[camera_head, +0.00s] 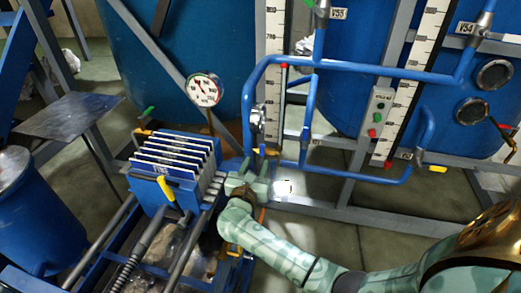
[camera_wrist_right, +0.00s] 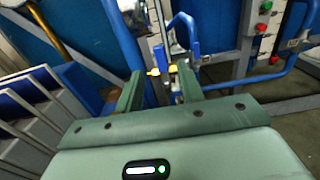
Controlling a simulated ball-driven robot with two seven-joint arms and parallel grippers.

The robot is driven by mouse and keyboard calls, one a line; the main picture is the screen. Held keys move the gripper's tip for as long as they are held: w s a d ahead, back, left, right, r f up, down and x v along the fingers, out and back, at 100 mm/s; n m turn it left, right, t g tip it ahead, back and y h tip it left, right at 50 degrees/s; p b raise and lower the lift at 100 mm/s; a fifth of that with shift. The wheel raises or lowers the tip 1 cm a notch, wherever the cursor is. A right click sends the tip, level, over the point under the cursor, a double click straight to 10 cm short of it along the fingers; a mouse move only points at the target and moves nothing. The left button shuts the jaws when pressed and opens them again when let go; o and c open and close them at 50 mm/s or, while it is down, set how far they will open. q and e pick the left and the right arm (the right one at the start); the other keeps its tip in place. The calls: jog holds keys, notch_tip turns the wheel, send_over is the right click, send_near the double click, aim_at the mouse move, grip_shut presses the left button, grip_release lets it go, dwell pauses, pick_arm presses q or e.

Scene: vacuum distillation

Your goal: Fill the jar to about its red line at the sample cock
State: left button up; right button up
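My right gripper (camera_head: 254,168) is beside the right end of the blue filter press. In the right wrist view its two green fingers (camera_wrist_right: 160,84) are apart, with nothing seen between their tips. A small cock with a yellow handle (camera_wrist_right: 160,71) on a blue pipe shows beyond and between the fingertips. Whether this is the sample cock I cannot tell. I cannot make out a jar or a red line in either view. My left gripper is not in view.
A pressure gauge (camera_head: 204,90) stands behind the filter press plates (camera_head: 178,160). Blue pipes (camera_head: 360,68) and white scale boards (camera_head: 275,70) stand before large blue tanks (camera_head: 180,60). A button box (camera_head: 378,108) is right. Grey floor (camera_head: 320,225) is open between my right arm and the frame.

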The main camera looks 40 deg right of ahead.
aim_at(262, 149)
jog(key=b+x, duration=0.1)
jog(key=x, duration=0.7)
jog(key=shift+w+d, duration=0.1)
grip_shut()
